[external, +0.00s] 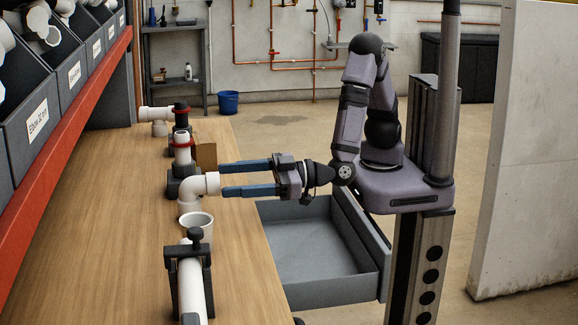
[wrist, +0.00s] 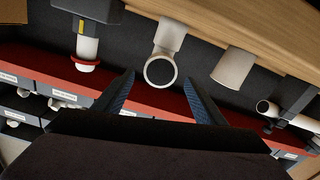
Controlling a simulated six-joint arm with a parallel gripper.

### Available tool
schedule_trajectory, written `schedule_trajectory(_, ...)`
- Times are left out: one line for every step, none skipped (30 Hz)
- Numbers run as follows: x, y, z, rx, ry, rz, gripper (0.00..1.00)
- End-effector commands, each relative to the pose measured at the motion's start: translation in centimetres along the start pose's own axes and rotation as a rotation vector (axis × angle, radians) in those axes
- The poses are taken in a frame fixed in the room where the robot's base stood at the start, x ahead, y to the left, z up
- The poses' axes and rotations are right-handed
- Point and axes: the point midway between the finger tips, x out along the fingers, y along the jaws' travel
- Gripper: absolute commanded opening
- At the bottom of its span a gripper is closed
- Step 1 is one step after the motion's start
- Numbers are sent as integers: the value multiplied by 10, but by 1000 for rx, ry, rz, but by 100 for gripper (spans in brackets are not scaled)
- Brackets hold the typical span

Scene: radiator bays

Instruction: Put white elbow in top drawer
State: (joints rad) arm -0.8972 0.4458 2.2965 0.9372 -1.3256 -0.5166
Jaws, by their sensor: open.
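The white elbow (external: 190,205) stands on the wooden bench, one opening down and the other facing my gripper. In the wrist view the elbow (wrist: 168,38) shows its round open end toward me, ahead of and between the fingertips. My gripper (external: 222,180) is open and level, its blue fingers pointing left at the elbow. No grip on the elbow shows; whether a fingertip touches it I cannot tell. The gripper also shows in the wrist view (wrist: 159,77) with nothing held. A grey drawer (external: 335,292) stands pulled out below the bench's right edge, its visible floor empty.
A white sleeve (external: 197,222) stands just in front of the elbow. A black clamp (external: 172,278) holding white pipe is nearer the camera. Behind the elbow are a red-ringed pipe in a dark holder (external: 182,185) and a cardboard box (external: 206,155). Labelled bins (external: 40,118) line the left.

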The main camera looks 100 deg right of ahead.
Motion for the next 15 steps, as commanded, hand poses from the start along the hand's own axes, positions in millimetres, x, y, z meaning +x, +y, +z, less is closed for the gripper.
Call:
schedule_trajectory(0,-1,6,-2,-1,0,65)
schedule_trajectory(0,-2,8,-1,-1,0,65)
schedule_trajectory(0,-2,10,0,-1,0,65)
schedule_trajectory(0,-2,10,0,0,0,65)
schedule_trajectory(0,-2,11,1,0,0,65)
schedule_trajectory(0,-2,11,1,1,0,65)
schedule_trajectory(0,-2,11,2,1,0,65)
schedule_trajectory(1,-2,11,2,1,1,65)
schedule_trajectory(2,-2,12,2,1,1,65)
schedule_trajectory(4,-2,12,2,0,1,65)
schedule_trajectory(6,-2,12,2,0,1,65)
schedule_trajectory(9,-2,12,3,0,2,65)
schedule_trajectory(12,-2,12,3,1,2,65)
schedule_trajectory(14,-2,12,3,1,3,65)
schedule_trajectory(17,-2,12,3,0,3,65)
